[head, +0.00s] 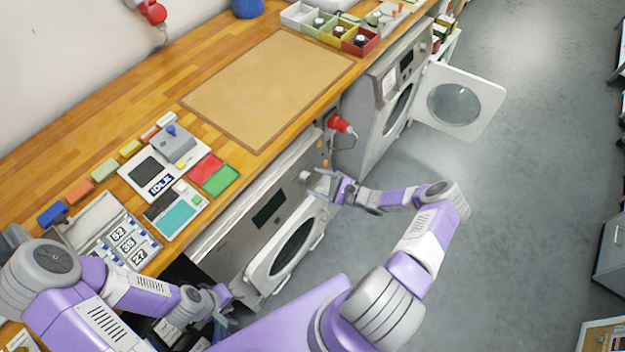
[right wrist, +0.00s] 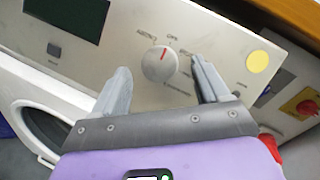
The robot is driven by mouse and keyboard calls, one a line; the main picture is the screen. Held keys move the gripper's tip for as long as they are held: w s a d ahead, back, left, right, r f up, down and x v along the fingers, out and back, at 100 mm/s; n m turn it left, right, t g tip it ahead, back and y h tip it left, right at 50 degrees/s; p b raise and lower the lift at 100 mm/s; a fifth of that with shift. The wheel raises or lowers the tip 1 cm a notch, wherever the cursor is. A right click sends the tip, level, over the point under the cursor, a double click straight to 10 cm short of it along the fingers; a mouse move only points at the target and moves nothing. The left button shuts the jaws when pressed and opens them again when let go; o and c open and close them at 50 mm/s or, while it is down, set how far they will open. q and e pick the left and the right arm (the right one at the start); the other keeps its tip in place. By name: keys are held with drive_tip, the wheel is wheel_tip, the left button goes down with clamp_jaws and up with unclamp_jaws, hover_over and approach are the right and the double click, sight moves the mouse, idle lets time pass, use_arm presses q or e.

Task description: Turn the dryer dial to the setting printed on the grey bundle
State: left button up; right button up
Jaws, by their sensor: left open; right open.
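The dryer dial (right wrist: 160,63) is a round pale knob with a red mark pointing up, slightly right. Printed settings ring it, too small to read surely. It sits on the grey front panel of the near machine (head: 232,243). My right gripper (head: 325,186) is open in front of that panel. In the right wrist view its fingers stand either side of the dial, with gaps; contact is not visible. My left gripper (head: 224,300) is open, low by the machine's round door (head: 292,248). I cannot make out a grey bundle with a readable setting.
A second machine (head: 372,125) stands further back, its door (head: 452,102) swung open. The wooden worktop (head: 95,140) holds a brown mat (head: 265,85), small devices and a case with number labels (head: 122,240). A red plug (head: 341,124) juts out between the machines.

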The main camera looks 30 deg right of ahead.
drive_tip(key=shift+x, duration=1.15)
drive_tip(key=c, duration=1)
drive_tip(key=shift+c, duration=0.2)
